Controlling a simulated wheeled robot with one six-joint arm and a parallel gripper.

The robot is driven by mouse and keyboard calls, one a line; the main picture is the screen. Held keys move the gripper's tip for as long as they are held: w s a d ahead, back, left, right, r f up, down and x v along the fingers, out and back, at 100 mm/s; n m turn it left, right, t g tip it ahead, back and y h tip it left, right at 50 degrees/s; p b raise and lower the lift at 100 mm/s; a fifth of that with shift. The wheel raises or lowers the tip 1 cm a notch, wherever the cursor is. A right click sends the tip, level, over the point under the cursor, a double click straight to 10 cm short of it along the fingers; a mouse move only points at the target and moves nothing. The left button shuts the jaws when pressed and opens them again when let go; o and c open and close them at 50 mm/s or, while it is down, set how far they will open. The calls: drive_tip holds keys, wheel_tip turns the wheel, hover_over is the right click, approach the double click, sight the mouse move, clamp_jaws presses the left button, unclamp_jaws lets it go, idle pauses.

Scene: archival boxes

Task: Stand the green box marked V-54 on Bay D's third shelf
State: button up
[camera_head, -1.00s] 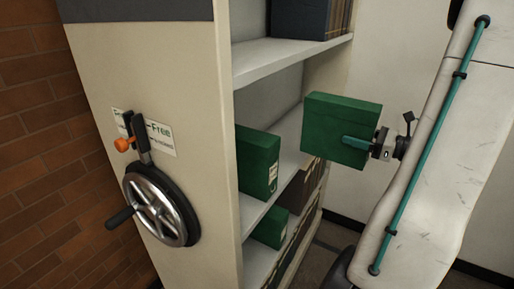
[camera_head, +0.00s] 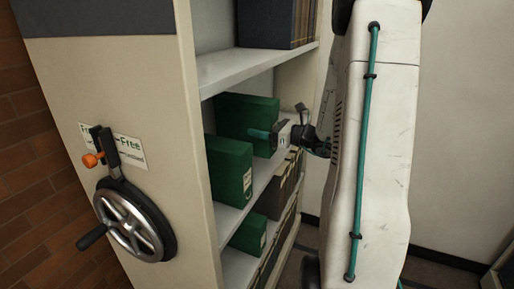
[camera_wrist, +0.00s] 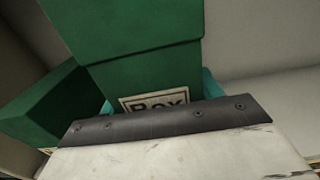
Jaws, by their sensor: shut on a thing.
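My gripper (camera_head: 272,138) is shut on a green box (camera_head: 238,112) and holds it upright inside the shelf bay, over or on the middle visible shelf (camera_head: 262,178). I cannot tell whether the held box touches the shelf.
The cream end panel (camera_head: 110,60) carries a handwheel (camera_head: 135,222), an orange-knobbed lever and a sign with "Free". Dark boxes (camera_head: 275,22) stand on the shelf above. A green box (camera_head: 249,234) and brown ones stand on the shelf below. White wall lies to the right.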

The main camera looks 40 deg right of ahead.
sight(260, 147)
drive_tip(key=shift+w+a+f, duration=0.1)
drive_tip(key=shift+w+f, duration=0.15)
drive_tip(key=shift+f, duration=0.4)
drive_tip(key=shift+w+a+f, duration=0.1)
drive_tip(key=shift+w+f, duration=0.15)
drive_tip(key=shift+f, duration=2.3)
drive_tip(key=shift+w+f, duration=0.15)
drive_tip(key=shift+f, duration=0.1)
drive_tip(key=shift+f, duration=0.15)
drive_tip(key=o, duration=1.4)
drive_tip(key=shift+o, duration=0.2)
drive_tip(key=shift+s, duration=0.3)
drive_tip(key=v, duration=1.1)
drive_tip(key=shift+s, duration=0.2)
drive_tip(key=shift+d, duration=0.1)
